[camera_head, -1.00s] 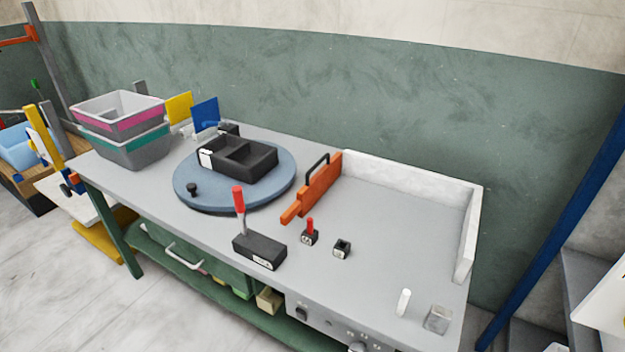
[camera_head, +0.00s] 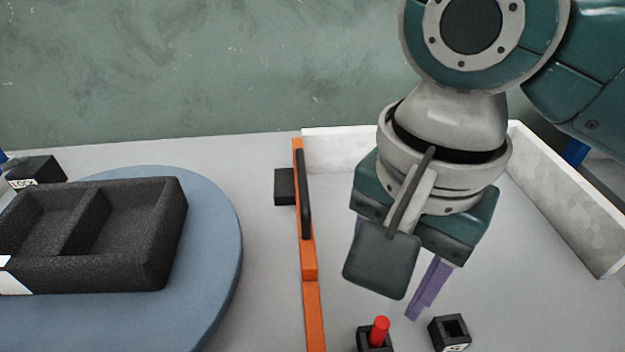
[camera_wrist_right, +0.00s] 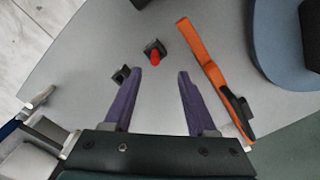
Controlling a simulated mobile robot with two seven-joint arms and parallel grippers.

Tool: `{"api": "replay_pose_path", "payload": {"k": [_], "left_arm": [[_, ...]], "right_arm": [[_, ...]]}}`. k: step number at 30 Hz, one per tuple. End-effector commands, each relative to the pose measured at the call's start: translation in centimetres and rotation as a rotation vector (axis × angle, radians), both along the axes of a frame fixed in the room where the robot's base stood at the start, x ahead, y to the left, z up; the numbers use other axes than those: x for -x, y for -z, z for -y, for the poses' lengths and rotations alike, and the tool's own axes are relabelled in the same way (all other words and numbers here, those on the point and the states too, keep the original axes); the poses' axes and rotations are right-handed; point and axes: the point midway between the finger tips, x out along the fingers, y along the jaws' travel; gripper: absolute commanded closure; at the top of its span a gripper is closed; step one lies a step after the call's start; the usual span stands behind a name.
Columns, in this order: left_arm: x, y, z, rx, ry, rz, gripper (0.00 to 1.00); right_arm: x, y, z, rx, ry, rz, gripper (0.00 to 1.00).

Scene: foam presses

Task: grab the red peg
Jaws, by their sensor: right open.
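The red peg (camera_head: 381,330) stands upright in a small black block (camera_head: 367,342) at the bottom of the head view. In the right wrist view the red peg (camera_wrist_right: 155,58) shows ahead of the fingertips, roughly midway between their lines. My right gripper (camera_wrist_right: 160,74) is open and empty, with purple fingers apart. In the head view it hangs above and behind the peg, with one finger mostly hidden by the dark plate on the wrist. My left gripper is not in view.
A second small black block (camera_head: 436,331) with a square hole sits right of the peg, near the right gripper's finger. An orange bar (camera_head: 309,268) with a black handle stands to the left. A blue turntable (camera_head: 222,240) carries a black divided tray (camera_head: 168,240). White walls (camera_head: 570,200) edge the table.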

Motion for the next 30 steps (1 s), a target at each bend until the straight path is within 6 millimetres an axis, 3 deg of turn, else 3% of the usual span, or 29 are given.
{"api": "replay_pose_path", "payload": {"k": [14,22,30], "left_arm": [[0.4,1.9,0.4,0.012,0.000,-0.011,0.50],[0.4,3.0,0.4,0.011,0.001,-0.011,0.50],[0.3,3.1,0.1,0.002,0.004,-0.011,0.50]], "right_arm": [[-0.3,5.3,0.5,0.018,0.038,-0.004,0.43],[0.0,9.4,0.9,0.018,0.037,-0.003,0.43],[-0.1,10.1,0.9,0.016,0.035,-0.002,0.43]]}}
